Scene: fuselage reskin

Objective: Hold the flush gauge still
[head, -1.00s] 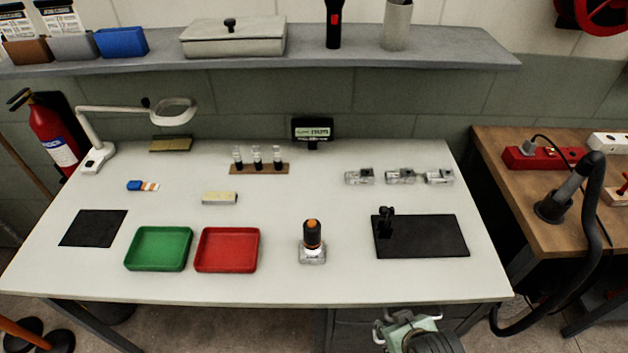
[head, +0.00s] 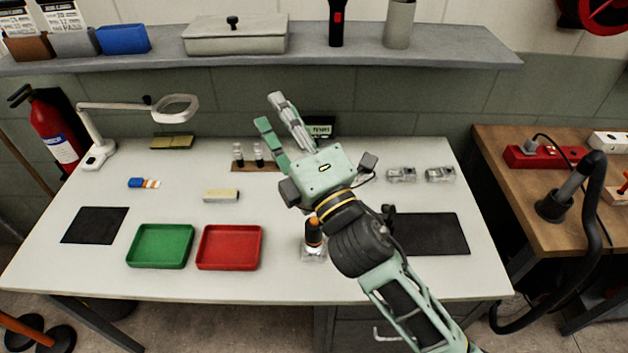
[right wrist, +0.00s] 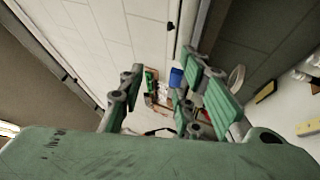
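My right gripper (head: 269,110) is raised over the back middle of the white table, its fingers spread and nothing between them. The right wrist view shows the same open fingers (right wrist: 162,72), with the wall and shelf beyond. A black device with an orange band on a clear base (head: 313,240) stands upright on the table, partly hidden by my right wrist. A small digital display (head: 320,129) is partly hidden behind the fingers. I cannot tell which of these is the flush gauge. My left gripper is not in view.
Green (head: 160,246) and red (head: 229,248) trays lie at the front left. A black mat (head: 435,234) lies right, its stand mostly hidden. Clear blocks (head: 401,174) and a vial rack (head: 245,168) are near the gripper. A shelf (head: 430,42) runs above the back.

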